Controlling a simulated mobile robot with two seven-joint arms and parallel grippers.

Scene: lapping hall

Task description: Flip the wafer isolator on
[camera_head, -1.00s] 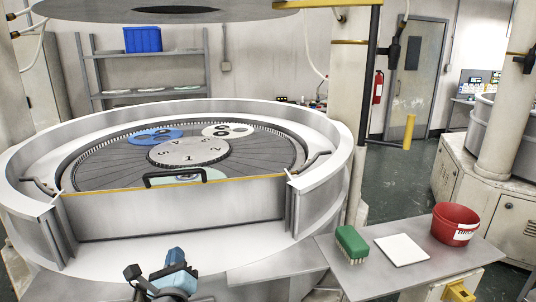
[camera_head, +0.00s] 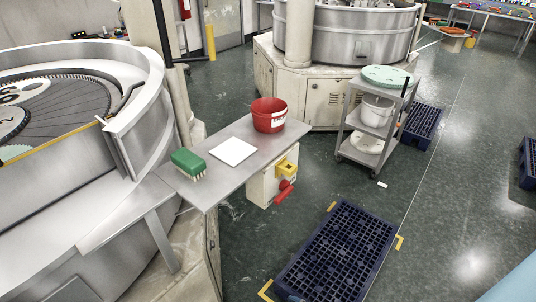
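A yellow switch block (camera_head: 287,168) with a red handle (camera_head: 284,191) is mounted on a cream box (camera_head: 262,186) under the grey side shelf. It looks like the isolator; no readable label shows on it. The red handle sticks out below the yellow block and slants down to the left. Neither of my grippers is in view, and nothing touches the handle.
The shelf (camera_head: 217,190) holds a green brush (camera_head: 188,162), a white pad (camera_head: 233,151) and a red bucket (camera_head: 268,118). The lapping machine (camera_head: 125,190) stands left. A dark blue pallet (camera_head: 335,255) lies in front; a trolley (camera_head: 350,120) stands behind. Open floor is at right.

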